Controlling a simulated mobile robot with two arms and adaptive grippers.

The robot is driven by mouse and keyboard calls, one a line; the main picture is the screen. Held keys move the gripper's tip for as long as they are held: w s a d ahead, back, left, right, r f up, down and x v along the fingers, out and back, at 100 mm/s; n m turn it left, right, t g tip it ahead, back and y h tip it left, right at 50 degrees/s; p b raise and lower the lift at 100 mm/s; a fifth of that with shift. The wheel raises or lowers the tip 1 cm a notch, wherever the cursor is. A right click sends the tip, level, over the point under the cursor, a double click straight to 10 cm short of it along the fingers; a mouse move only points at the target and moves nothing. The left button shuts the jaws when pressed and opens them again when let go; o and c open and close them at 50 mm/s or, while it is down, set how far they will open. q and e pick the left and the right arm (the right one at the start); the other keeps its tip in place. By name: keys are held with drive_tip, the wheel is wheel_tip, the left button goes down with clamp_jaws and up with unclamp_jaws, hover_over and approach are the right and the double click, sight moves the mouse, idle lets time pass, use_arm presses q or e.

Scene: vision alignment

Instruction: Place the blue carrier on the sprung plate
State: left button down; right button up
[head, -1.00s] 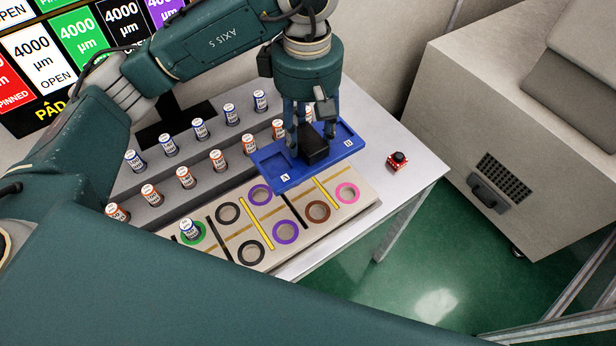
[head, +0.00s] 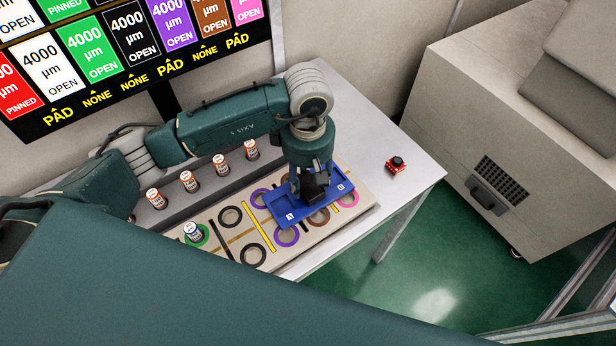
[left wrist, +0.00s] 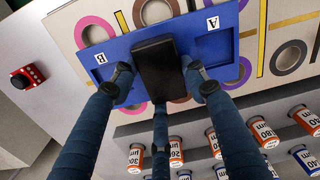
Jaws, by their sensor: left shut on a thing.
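The blue carrier (head: 341,199) is a flat tray with recesses, labels A and B and a black handle (head: 313,188). My left gripper (head: 308,185) is shut on this handle from above. The left wrist view shows its fingers (left wrist: 160,72) around the handle, with the carrier (left wrist: 112,62) beyond. The carrier is low over the right part of the beige plate (head: 347,214) with coloured rings, partly covering the purple, brown and pink rings. I cannot tell whether it touches the plate. My right gripper is not in view.
A small can (head: 193,233) stands on the green ring at the plate's left. Several cans stand in the grey rack (head: 205,192) behind. A red device with a black knob (head: 397,165) sits on the white table (head: 405,195). A display (head: 130,50) hangs behind.

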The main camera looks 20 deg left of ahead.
sight(308, 181)
use_arm(q)
drive_tip(key=shift+f, duration=0.15)
drive_tip(key=c, duration=0.9)
unclamp_jaws()
drive_tip(key=shift+c, duration=0.2)
drive_tip(key=shift+r, duration=0.3)
wheel_tip(308, 181, up, 12)
drive_tip(key=b, duration=0.3)
